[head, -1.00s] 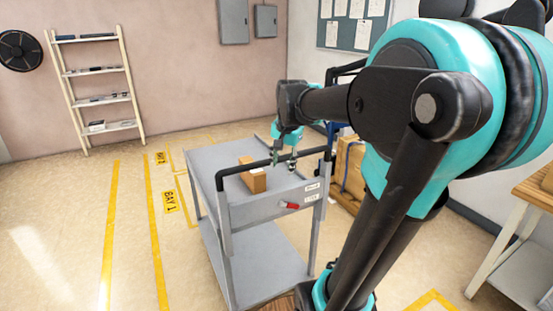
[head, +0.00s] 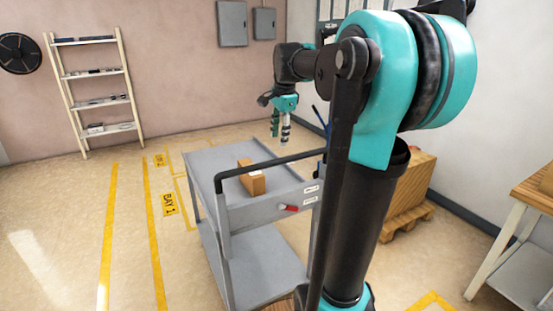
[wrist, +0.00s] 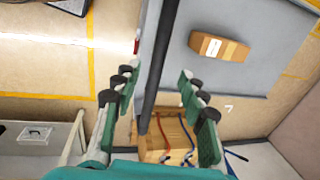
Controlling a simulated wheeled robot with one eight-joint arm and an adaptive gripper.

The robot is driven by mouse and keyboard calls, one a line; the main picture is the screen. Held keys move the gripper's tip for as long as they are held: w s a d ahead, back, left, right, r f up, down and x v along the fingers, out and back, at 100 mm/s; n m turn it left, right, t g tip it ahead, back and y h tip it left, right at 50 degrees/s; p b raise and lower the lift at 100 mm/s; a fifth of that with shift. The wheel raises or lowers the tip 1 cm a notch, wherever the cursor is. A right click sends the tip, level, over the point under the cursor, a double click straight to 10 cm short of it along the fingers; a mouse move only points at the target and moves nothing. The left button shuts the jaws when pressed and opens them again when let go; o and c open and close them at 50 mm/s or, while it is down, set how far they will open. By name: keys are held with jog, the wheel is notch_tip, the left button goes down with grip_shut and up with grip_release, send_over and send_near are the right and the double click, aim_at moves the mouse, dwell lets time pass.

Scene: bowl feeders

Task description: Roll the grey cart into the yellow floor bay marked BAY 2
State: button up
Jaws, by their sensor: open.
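The grey cart (head: 262,214) stands upright on its lower shelf frame in the middle of the head view, with a black push handle (head: 268,164) along its near top edge. My gripper (head: 280,140) is open and empty, raised above the handle. In the wrist view the black handle (wrist: 160,65) runs between the spread fingers (wrist: 160,115), apart from them. Yellow floor lines lie left of the cart. A near label (head: 169,203) reads BAY 1; a farther label (head: 159,160) seems to read BAY 2, but is small. The cart hides part of the floor.
A brown box (head: 251,177) sits on the cart top, and a red part (head: 288,208) shows on its near side. A wooden crate on a pallet (head: 408,190) stands at right, a workbench (head: 535,190) farther right. A shelf rack (head: 98,92) is by the back wall. The left floor is open.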

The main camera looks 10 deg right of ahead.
aim_at(277, 160)
jog(key=f, duration=0.3)
jog(key=w+f, duration=0.1)
jog(key=f, duration=0.2)
jog(key=w+f, duration=0.1)
jog(key=f, duration=0.2)
jog(key=shift+a+f, duration=0.2)
jog(key=shift+f, duration=0.15)
grip_shut()
